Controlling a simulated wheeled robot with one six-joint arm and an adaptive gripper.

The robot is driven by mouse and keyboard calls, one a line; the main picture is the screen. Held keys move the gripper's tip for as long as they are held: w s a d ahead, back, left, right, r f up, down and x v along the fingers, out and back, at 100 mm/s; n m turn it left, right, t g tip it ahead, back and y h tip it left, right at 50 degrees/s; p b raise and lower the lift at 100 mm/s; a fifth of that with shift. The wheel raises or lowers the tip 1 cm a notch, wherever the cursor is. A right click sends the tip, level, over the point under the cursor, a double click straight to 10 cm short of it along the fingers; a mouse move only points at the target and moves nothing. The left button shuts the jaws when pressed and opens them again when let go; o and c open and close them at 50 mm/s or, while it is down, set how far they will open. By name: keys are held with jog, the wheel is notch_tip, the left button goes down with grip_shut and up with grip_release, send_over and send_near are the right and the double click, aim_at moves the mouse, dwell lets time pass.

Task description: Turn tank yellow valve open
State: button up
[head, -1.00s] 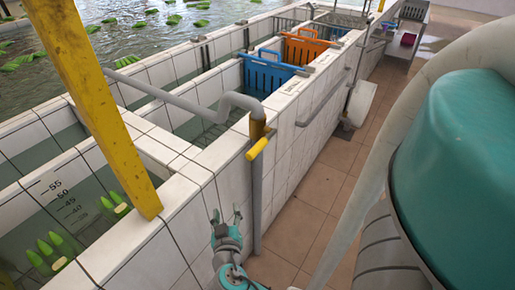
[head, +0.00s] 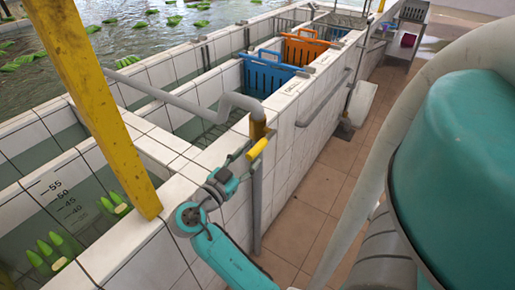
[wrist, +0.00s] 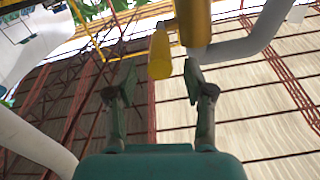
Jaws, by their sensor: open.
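The yellow valve handle (head: 258,148) sticks out from the yellow valve body (head: 257,127) on a grey pipe at the tank wall. In the wrist view the handle (wrist: 160,55) hangs beside the valve body (wrist: 194,22), which is seen from below. My gripper (head: 243,160) is just below and left of the handle, close to the wall. In the wrist view my gripper (wrist: 158,82) is open, and the handle's end appears between and just beyond its fingertips. I cannot tell whether they touch.
The white tiled tank wall (head: 225,170) runs right beside my arm. A grey vertical pipe (head: 257,205) stands below the valve. A yellow post (head: 95,100) rises at left. Blue (head: 265,75) and orange (head: 303,48) crates sit in the tanks behind. The tiled floor at right is open.

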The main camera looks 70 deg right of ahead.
aim_at(257, 148)
jog(key=shift+x, duration=3.1)
grip_shut()
